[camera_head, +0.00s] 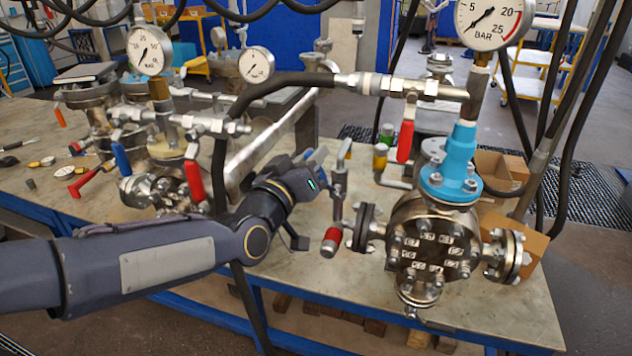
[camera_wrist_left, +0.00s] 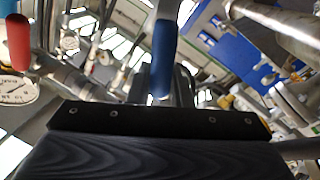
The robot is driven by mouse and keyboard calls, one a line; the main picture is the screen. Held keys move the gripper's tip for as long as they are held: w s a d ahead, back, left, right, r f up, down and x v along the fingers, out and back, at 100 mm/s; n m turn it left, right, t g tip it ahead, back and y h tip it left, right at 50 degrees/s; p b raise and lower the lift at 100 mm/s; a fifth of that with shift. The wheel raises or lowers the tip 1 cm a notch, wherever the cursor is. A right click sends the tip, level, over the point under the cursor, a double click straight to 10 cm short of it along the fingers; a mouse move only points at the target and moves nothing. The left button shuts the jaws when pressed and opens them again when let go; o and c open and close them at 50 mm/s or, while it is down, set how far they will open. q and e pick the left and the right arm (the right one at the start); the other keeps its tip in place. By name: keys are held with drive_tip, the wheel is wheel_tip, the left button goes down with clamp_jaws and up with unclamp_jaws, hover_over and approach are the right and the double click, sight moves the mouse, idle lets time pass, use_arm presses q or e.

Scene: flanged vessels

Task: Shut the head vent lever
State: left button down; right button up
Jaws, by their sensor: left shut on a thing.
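My left gripper (camera_head: 313,172) is in the middle of the head view, left of the flanged vessel (camera_head: 430,245). It is shut on a blue lever handle (camera_head: 317,155), of which a small part shows past the jaws. In the left wrist view the blue handle (camera_wrist_left: 163,58) stands upright just beyond the dark gripper body. The handle's pivot is partly hidden, and I cannot tell its valve for sure. A thin steel valve pipe (camera_head: 338,190) stands just right of the jaws. My right gripper is not in view.
A red handle (camera_head: 332,240) hangs below the jaws. A black hose (camera_head: 255,92) passes above my arm. A second vessel with levers stands left. Bare bench (camera_head: 300,265) shows in front.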

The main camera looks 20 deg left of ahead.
use_arm(q)
drive_tip(key=a+f+n+t+y+b, duration=0.1)
drive_tip(key=a+f+n+y+b, duration=0.2)
drive_tip(key=n+b, duration=1.1)
drive_tip(key=shift+a+f+n+t+b, duration=0.35)
drive_tip(key=shift+a+f+b, duration=0.65)
drive_tip(key=shift+f+b, duration=1.75)
drive_tip(key=shift+w, duration=0.1)
drive_tip(key=c, duration=1.4)
unclamp_jaws()
drive_tip(key=shift+r, duration=0.1)
drive_tip(key=shift+o, duration=0.2)
